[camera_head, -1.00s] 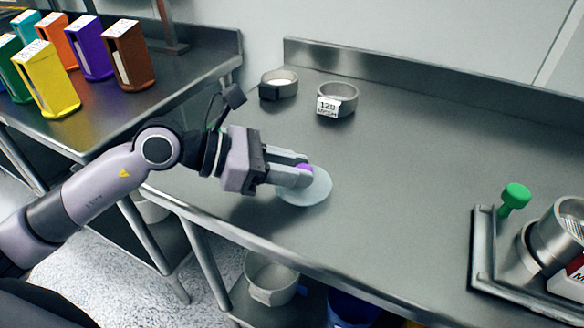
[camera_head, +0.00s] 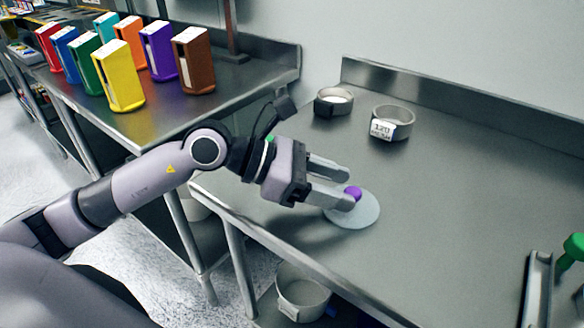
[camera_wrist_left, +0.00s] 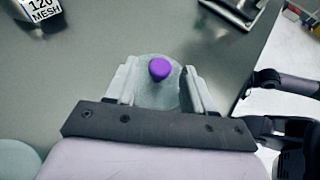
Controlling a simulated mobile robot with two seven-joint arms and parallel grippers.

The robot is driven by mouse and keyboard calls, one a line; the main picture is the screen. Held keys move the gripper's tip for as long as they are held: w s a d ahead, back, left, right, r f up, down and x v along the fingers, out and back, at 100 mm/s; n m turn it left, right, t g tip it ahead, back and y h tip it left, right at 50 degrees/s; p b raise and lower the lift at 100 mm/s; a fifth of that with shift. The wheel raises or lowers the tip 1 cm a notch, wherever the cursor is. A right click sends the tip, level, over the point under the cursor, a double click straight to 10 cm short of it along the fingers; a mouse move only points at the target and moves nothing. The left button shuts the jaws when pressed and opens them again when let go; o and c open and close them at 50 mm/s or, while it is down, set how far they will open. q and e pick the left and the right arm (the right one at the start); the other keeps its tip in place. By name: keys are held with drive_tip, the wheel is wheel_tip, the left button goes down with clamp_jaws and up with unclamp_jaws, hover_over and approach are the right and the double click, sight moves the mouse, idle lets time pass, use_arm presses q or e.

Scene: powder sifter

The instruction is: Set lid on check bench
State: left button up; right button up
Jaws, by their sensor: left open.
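The lid (camera_head: 366,214) is a pale, translucent disc with a purple knob (camera_head: 353,193). It lies flat on the steel check bench (camera_head: 440,230), near the front edge. My left gripper (camera_head: 346,185) is open, its fingers around or just beside the knob and low over the lid. In the left wrist view, the purple knob (camera_wrist_left: 159,69) stands between the two spread fingers, with gaps on both sides. The lid (camera_wrist_left: 160,95) shows beneath it, partly hidden by the gripper. My right gripper is not in view.
Two ring-shaped sieves (camera_head: 393,124) (camera_head: 333,101) stand at the back of the bench, one labelled 120 mesh. A metal fixture with a green knob (camera_head: 575,247) is at the right. Several coloured boxes (camera_head: 118,76) stand on the left table. The bench middle is clear.

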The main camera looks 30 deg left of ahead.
use_arm(q)
drive_tip(key=b+v, duration=0.1)
drive_tip(key=v, duration=0.8)
drive_tip(key=shift+s+a+b, duration=0.1)
drive_tip(key=shift+a+b, duration=0.1)
drive_tip(key=shift+b, duration=0.2)
drive_tip(key=shift+s+a+r, duration=0.25)
drive_tip(key=shift+a+r, duration=0.15)
drive_tip(key=shift+a, duration=0.05)
